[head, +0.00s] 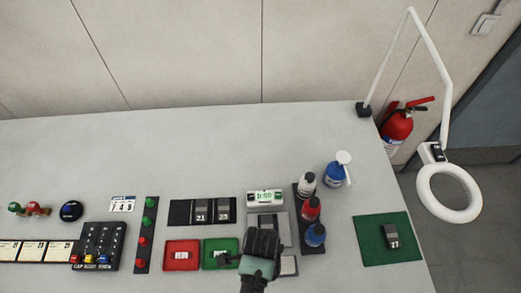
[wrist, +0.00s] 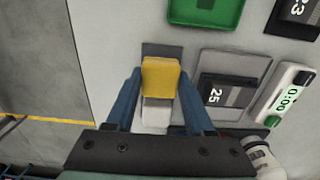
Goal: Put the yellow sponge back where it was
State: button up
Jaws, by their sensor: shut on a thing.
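The yellow sponge (wrist: 158,80) is between the two blue fingers of my gripper (wrist: 160,74) in the wrist view. My gripper is shut on it. A dark grey pad (wrist: 162,49) shows just beyond the sponge, and a pale whitish piece (wrist: 156,113) shows on its near side. Whether the sponge touches the pad or hangs above it, I cannot tell. In the head view my gripper (head: 263,243) is a dark shape at the bottom middle, and the sponge is hidden there.
A grey plate with a block marked 25 (wrist: 215,96) lies close to the right of my fingers in the wrist view. A green tray (head: 220,254), a timer (head: 265,198) and a rack of bottles (head: 311,208) stand close by. The table's back area is clear.

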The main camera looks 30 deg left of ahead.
jog(key=shift+f, duration=0.6)
jog(key=shift+f, duration=0.2)
jog(key=o, duration=1.3)
jog(key=shift+r, duration=0.15)
notch_tip(320, 180, up, 12)
